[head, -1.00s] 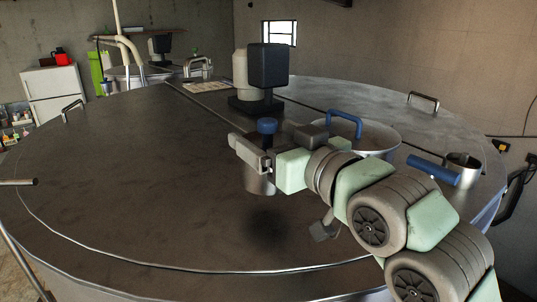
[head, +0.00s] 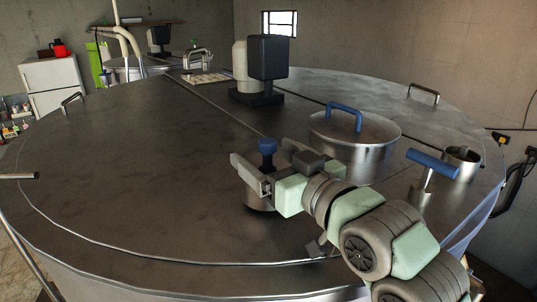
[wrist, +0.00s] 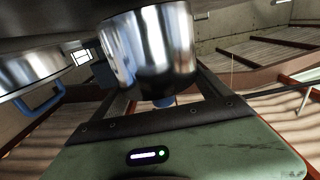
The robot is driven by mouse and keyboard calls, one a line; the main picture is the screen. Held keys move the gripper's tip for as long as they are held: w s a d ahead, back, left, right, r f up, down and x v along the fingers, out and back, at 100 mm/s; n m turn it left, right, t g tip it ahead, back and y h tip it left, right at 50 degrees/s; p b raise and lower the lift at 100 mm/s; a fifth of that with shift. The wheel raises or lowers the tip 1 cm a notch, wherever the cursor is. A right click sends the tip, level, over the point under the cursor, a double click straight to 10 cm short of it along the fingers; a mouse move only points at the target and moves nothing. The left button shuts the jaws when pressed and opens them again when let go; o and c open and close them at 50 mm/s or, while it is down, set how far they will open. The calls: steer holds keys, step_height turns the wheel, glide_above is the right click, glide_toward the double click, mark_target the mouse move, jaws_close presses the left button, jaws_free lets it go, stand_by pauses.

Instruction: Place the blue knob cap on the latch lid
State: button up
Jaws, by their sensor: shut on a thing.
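The blue knob cap is a short steel cylinder (head: 257,198) with a blue knob (head: 267,147) on top. My gripper (head: 268,166) is shut on it just below the knob, over the middle of the large tank top. The cap is upright and low; whether it touches the surface I cannot tell. In the wrist view the steel cylinder (wrist: 150,50) appears inverted, with its blue knob (wrist: 163,102) between my fingers. A round steel lid with a blue arched handle (head: 344,107) sits right of my gripper. I cannot make out which lid is the latch lid.
A blue-handled T-shaped tool (head: 433,163) and a small steel cup (head: 462,163) stand at the right rim. A black and cream motor unit (head: 268,62) stands behind. The tank top (head: 130,170) is clear at left.

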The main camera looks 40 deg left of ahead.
steer(key=shift+f+b, duration=0.3)
steer(key=shift+f, duration=0.1)
steer(key=o, duration=1.3)
steer(key=shift+w+f, duration=0.1)
steer(key=shift+c, duration=0.2)
steer(key=shift+r+p, duration=0.3)
steer(key=shift+p, duration=0.05)
steer(key=shift+r+p, duration=0.5)
steer(key=b+v, duration=0.3)
steer(key=v, duration=0.9)
steer(key=shift+f, duration=0.15)
